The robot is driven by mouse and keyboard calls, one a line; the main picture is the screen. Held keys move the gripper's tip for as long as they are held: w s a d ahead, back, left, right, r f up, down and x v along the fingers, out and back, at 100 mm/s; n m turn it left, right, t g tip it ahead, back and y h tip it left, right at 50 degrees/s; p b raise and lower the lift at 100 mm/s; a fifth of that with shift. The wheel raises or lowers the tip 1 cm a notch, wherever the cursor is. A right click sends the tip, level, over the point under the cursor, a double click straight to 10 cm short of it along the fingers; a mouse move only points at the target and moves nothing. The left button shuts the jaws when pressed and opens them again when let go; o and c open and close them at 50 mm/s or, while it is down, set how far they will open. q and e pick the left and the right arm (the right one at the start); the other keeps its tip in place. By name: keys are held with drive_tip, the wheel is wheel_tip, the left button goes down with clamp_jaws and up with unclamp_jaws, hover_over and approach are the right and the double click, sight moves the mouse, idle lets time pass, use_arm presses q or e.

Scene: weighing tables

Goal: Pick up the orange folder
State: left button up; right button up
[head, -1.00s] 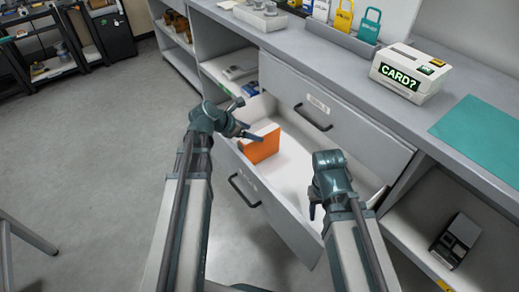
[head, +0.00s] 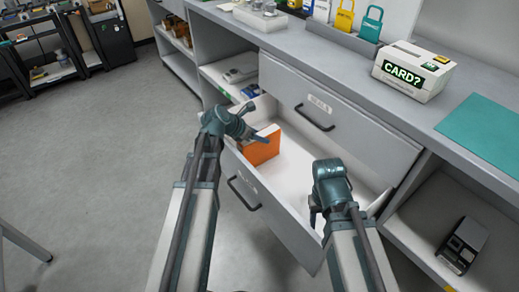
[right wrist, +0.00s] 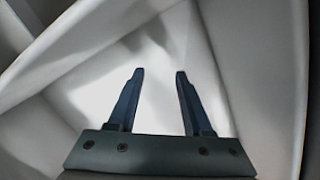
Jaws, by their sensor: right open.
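The orange folder (head: 262,151) stands upright in the open lower drawer (head: 293,167), near its left end, with a white top edge showing. My left gripper (head: 257,122) is just above and left of the folder; its two fingers look spread apart, and I cannot tell whether they touch it. My right gripper (head: 313,216) points down over the drawer's right part. In the right wrist view the right gripper (right wrist: 160,75) is open and empty above the pale drawer floor.
A closed upper drawer (head: 330,110) lies behind the open one, under the grey counter. A card box (head: 412,70) and a teal mat (head: 485,130) are on the counter. A dark device (head: 462,245) sits on the shelf at right.

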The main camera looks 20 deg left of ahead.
use_arm(q)
clamp_jaws()
idle(1.0)
